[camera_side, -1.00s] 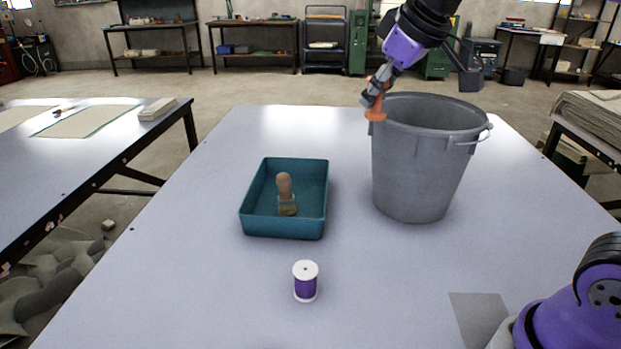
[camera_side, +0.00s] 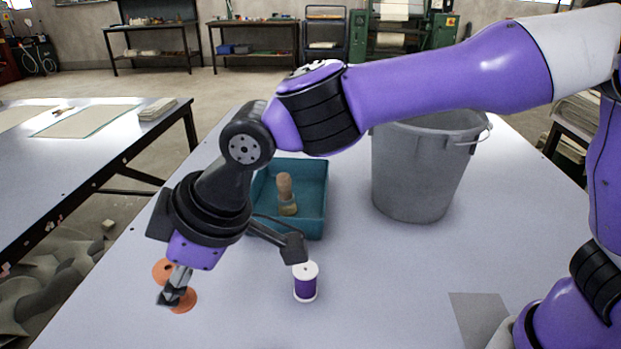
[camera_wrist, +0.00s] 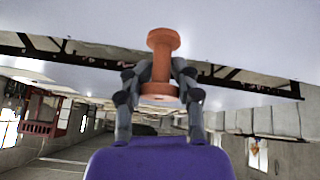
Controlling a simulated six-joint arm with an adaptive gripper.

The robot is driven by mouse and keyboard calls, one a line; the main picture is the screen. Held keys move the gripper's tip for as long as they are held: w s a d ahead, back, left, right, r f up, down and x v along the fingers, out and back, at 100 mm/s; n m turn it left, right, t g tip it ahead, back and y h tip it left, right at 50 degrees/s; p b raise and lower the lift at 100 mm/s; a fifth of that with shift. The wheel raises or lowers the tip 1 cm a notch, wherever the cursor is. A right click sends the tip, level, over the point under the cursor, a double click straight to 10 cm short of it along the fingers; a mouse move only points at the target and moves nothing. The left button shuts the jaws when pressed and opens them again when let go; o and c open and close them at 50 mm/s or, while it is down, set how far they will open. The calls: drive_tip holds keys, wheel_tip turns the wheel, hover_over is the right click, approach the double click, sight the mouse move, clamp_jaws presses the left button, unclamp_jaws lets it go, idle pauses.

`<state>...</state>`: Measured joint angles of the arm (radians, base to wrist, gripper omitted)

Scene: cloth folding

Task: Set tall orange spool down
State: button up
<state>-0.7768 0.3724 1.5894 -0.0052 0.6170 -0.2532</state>
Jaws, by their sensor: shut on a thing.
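The tall orange spool (camera_side: 184,300) is at the front left of the table in the side view, partly hidden by my fingers. My gripper (camera_side: 174,290) is shut on it. In the wrist view the orange spool (camera_wrist: 163,42) stands out between the two fingers of my gripper (camera_wrist: 160,88), with one flange beyond the fingertips and the other between them. In the side view the spool looks tilted. I cannot tell whether it touches the table.
A purple spool (camera_side: 305,283) stands upright right of my gripper. Behind it is a teal tray (camera_side: 312,222) holding a wooden-handled brush (camera_side: 286,192). A grey bucket (camera_side: 415,175) stands at the back right. The table's left edge is close to my gripper.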

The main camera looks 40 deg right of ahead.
drive_tip(key=s+a+f+n, duration=0.1)
drive_tip(key=a+f, duration=0.1)
drive_tip(key=a, duration=0.1)
drive_tip(key=w+d+f, duration=0.1)
drive_tip(key=w+f, duration=0.1)
drive_tip(key=w, duration=0.1)
drive_tip(key=w+d+f, duration=0.1)
drive_tip(key=w+f, duration=0.1)
drive_tip(key=w, duration=0.1)
drive_tip(key=w+d+f, duration=0.2)
drive_tip(key=w+f, duration=0.1)
drive_tip(key=shift+w, duration=0.25)
drive_tip(key=shift+f, duration=1.9)
drive_tip(key=shift+f, duration=0.2)
drive_tip(key=o, duration=1.1)
drive_tip(key=shift+c, duration=0.2)
